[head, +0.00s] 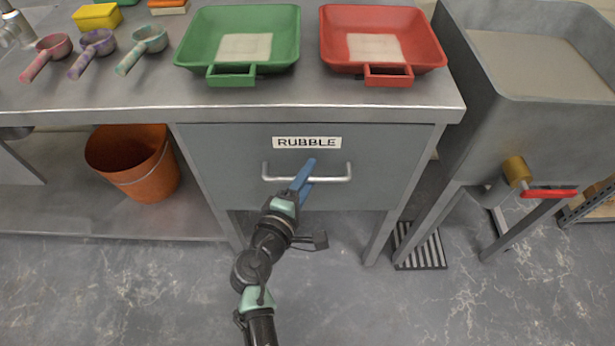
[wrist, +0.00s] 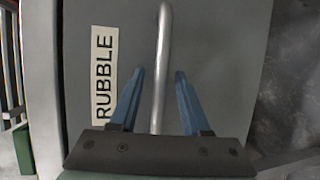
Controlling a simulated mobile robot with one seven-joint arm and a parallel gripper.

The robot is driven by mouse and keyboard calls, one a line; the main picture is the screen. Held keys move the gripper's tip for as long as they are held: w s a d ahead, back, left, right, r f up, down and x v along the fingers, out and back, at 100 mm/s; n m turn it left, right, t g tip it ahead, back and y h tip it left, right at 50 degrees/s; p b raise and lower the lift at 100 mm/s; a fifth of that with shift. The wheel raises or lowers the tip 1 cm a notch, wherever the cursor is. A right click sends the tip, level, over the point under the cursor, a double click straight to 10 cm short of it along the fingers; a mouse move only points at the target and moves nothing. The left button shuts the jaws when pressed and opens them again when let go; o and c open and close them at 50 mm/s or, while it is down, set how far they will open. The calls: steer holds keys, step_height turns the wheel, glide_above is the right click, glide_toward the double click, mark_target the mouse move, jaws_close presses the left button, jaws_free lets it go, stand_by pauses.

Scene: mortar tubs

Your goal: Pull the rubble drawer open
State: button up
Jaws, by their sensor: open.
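The rubble drawer (head: 230,150) is a grey front under the steel worktop, and it looks shut. Its white label (head: 307,142) reads RUBBLE, and a silver bar handle (head: 335,179) runs across below it. My gripper (head: 305,172) is at the middle of the handle with its blue fingers open. In the wrist view the handle (wrist: 160,60) runs between the two spread fingers of my gripper (wrist: 158,85), with a gap on both sides. The label (wrist: 103,75) lies left of the fingers there. The fingers hide a small part of the handle in the head view.
A green tub (head: 190,50) and a red tub (head: 435,50) stand on the worktop (head: 130,95) above the drawer, with several scoops to the left. An orange bucket (head: 135,170) sits on the lower shelf. A grey sink (head: 490,120) with a red-levered valve (head: 548,193) stands right.

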jaws_close()
stand_by(1.4)
